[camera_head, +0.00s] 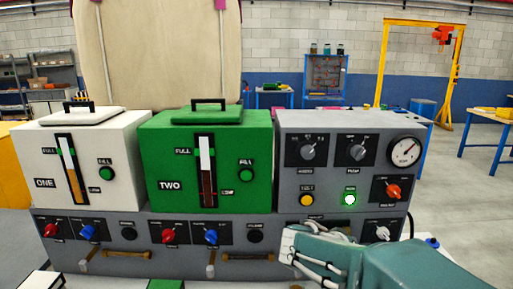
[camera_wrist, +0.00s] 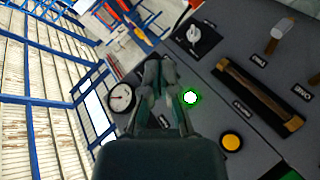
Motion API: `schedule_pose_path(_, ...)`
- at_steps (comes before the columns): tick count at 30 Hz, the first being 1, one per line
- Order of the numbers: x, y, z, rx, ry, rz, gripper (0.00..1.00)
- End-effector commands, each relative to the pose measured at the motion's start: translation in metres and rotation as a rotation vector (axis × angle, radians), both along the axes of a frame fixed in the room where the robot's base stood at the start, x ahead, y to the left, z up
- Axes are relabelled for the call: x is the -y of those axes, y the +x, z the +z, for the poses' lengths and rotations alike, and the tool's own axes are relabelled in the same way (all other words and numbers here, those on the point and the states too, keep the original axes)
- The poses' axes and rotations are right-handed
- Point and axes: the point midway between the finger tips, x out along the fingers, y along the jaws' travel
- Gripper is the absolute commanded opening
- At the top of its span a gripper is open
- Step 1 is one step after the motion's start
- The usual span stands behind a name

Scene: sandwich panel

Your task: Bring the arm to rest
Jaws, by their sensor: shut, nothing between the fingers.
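My gripper (camera_wrist: 160,66) shows in the wrist view with its dark fingers together and nothing between them. It appears in front of the grey control panel (camera_head: 325,180); whether it touches the panel I cannot tell. Beside the fingers in that view is a lit green button (camera_wrist: 190,97), with a yellow button (camera_wrist: 231,142) below right and a round gauge (camera_wrist: 122,98) to the left. In the head view my teal arm reaches in from the lower right, below the lit green button (camera_head: 349,199). The fingertips cannot be made out there.
A white box marked ONE (camera_head: 30,160) and a green box marked TWO (camera_head: 225,150) stand left of the grey panel. Below them runs a grey row of knobs (camera_head: 125,218) with protruding handles (camera_head: 125,253). Open floor (camera_head: 460,200) lies to the right.

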Motion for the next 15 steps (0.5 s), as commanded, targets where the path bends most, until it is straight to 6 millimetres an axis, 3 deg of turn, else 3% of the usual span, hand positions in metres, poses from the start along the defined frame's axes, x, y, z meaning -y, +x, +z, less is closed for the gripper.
schedule_pose_path(7,0.004,-0.064,-0.006,-0.112,0.225,-0.024,0.00)
schedule_pose_path(15,-0.013,-0.121,-0.015,-0.178,0.478,0.036,0.00)
